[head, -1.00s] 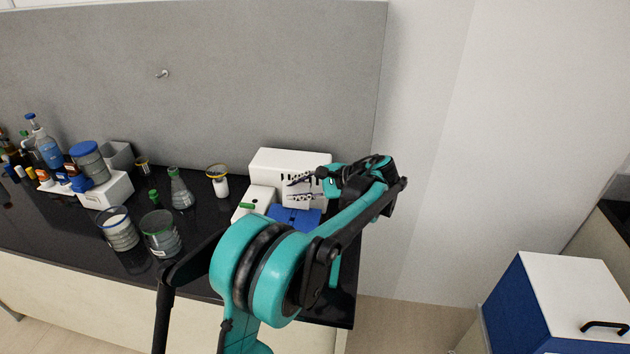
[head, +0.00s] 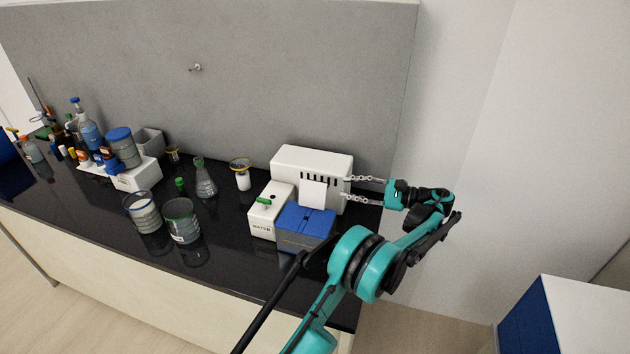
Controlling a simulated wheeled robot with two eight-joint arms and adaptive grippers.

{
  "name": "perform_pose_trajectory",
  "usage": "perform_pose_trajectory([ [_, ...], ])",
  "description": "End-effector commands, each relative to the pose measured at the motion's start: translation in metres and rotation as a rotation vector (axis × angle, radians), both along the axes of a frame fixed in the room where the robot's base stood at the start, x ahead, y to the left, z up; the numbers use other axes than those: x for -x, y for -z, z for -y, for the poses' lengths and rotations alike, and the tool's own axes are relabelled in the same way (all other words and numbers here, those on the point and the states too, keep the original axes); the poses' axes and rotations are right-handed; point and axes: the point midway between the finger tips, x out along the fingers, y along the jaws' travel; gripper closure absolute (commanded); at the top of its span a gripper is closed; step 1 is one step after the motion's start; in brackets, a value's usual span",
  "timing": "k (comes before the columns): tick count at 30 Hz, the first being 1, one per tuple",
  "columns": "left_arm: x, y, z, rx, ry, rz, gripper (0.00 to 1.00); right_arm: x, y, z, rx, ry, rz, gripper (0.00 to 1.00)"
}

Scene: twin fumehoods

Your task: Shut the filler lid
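A white machine (head: 312,160) with dark slots stands near the right end of the black bench. A blue-topped box (head: 300,219) sits against its front. A small white flap (head: 313,195) stands upright between them, in front of the slots; it looks like a raised lid, but I cannot tell for sure. A small white box (head: 262,223) marked WATER, with a green knob, stands left of the blue top. My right gripper is out of view.
Two glass beakers (head: 182,222), a flask (head: 205,181) and a yellow-rimmed vessel (head: 241,174) stand left of the machine. A rack (head: 136,177) and several bottles are farther left. A grey panel (head: 230,75) rises behind. A blue and white cabinet (head: 590,310) stands at lower right.

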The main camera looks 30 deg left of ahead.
Motion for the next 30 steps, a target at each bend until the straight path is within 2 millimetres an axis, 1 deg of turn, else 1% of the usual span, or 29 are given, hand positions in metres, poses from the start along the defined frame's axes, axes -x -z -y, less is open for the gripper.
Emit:
perform_pose_trajectory([
  [4,0.000,0.004,0.002,-0.033,-0.022,-0.013,0.69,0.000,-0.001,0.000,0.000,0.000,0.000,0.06],
  [7,0.002,0.005,-0.007,-0.037,-0.027,-0.014,0.69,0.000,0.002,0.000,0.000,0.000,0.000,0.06],
  [11,0.009,0.006,-0.028,-0.037,-0.028,-0.014,0.69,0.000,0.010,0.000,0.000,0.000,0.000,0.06],
  [15,0.016,0.006,-0.058,-0.036,-0.029,-0.014,0.69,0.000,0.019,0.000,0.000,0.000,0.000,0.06],
  [21,0.025,0.006,-0.092,-0.036,-0.028,-0.014,0.69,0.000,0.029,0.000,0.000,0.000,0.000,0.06],
  [24,0.028,0.005,-0.104,-0.036,-0.028,-0.014,0.69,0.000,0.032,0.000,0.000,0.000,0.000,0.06],
  [30,0.030,0.004,-0.113,-0.036,-0.026,-0.014,0.69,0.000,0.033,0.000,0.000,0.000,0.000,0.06],
])
